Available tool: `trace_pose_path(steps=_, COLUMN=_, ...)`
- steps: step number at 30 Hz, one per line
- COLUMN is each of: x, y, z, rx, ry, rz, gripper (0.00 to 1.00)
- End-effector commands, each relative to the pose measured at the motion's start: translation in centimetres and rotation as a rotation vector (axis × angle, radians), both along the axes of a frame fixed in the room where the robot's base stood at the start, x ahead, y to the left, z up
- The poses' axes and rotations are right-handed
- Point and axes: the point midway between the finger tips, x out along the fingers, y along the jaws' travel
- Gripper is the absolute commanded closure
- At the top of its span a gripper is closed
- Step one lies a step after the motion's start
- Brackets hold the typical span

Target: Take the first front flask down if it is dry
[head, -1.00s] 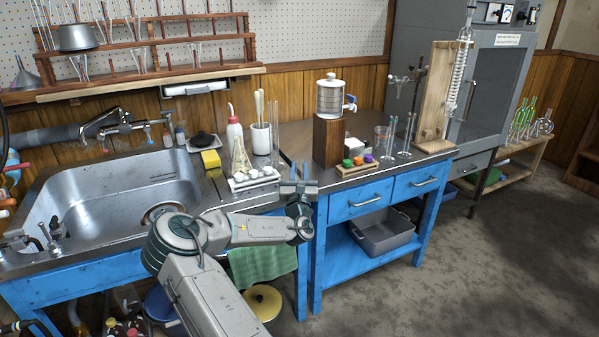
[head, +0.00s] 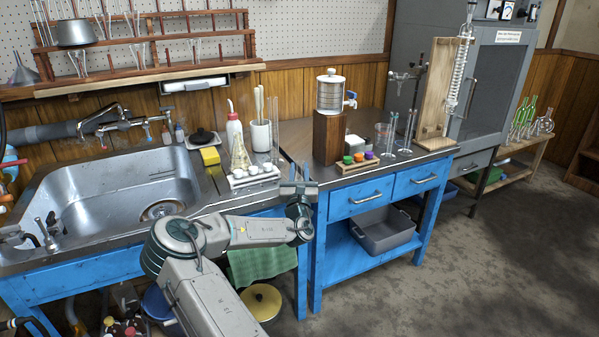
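A brown wooden drying rack (head: 150,39) stands on a shelf against the pegboard at upper left. Clear glass flasks hang neck-down on its lower front pegs: one at the left (head: 79,64), one in the middle (head: 139,55) and one at the right (head: 195,52). They are too small to tell whether any is wet or dry. More clear glassware stands on the upper row. My gripper (head: 299,174) is above the counter's right front edge, far right of and below the rack. Its two fingers point up with a small gap between them, and it looks open and empty.
A steel sink (head: 110,195) lies below the rack. A yellow sponge (head: 210,156), wash bottle (head: 234,137), conical flask (head: 240,155) and white tray (head: 254,179) stand between sink and gripper. A drum on a wooden block (head: 330,138) stands right of the gripper.

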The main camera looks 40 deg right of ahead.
Motion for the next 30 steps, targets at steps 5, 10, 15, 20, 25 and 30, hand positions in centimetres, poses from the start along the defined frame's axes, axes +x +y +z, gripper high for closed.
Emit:
trace_pose_path(steps=5, x=0.0, y=0.0, z=0.1, rx=0.000, ry=0.000, rz=0.000, gripper=0.52)
trace_pose_path(steps=10, x=0.0, y=0.0, z=0.0, rx=0.001, ry=0.001, rz=0.000, gripper=0.52)
trace_pose_path(steps=15, x=-0.7, y=0.7, z=-0.4, rx=0.001, ry=0.002, rz=0.001, gripper=0.52)
trace_pose_path(steps=20, x=-2.7, y=2.4, z=-1.5, rx=0.001, ry=0.004, rz=0.000, gripper=0.52)
trace_pose_path(steps=25, x=-5.4, y=4.7, z=-3.0, rx=0.000, ry=0.006, rz=-0.001, gripper=0.52)
trace_pose_path(steps=30, x=-7.8, y=6.7, z=-4.2, rx=0.000, ry=0.004, rz=0.000, gripper=0.52)
